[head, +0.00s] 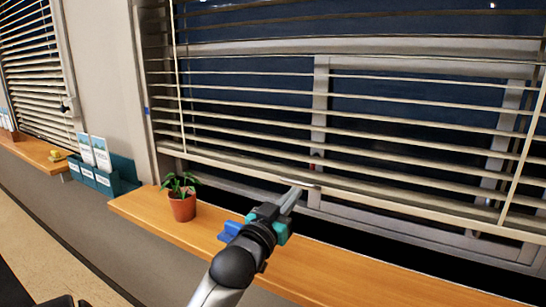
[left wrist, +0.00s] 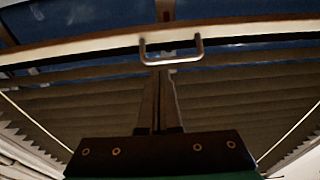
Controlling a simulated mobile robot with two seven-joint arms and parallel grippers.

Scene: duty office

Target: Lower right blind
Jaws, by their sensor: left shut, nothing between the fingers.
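The right blind (head: 400,125) hangs in front of the large window, its slats spaced apart and its pale bottom rail (head: 420,207) a little above the sill. A small metal handle (head: 308,185) sits on the rail; it also shows in the left wrist view (left wrist: 170,60). My left gripper (head: 296,189) is shut and empty, its fingertips at the handle. In the left wrist view the closed fingers (left wrist: 158,74) reach up to the handle's lower edge; I cannot tell whether they touch it. My right gripper is in neither view.
A wooden sill (head: 330,272) runs below the blind under my left arm. A potted plant (head: 182,197) stands on it, left of the gripper. Teal holders with leaflets (head: 104,177) hang on the wall. Another blind (head: 30,60) hangs at the far left.

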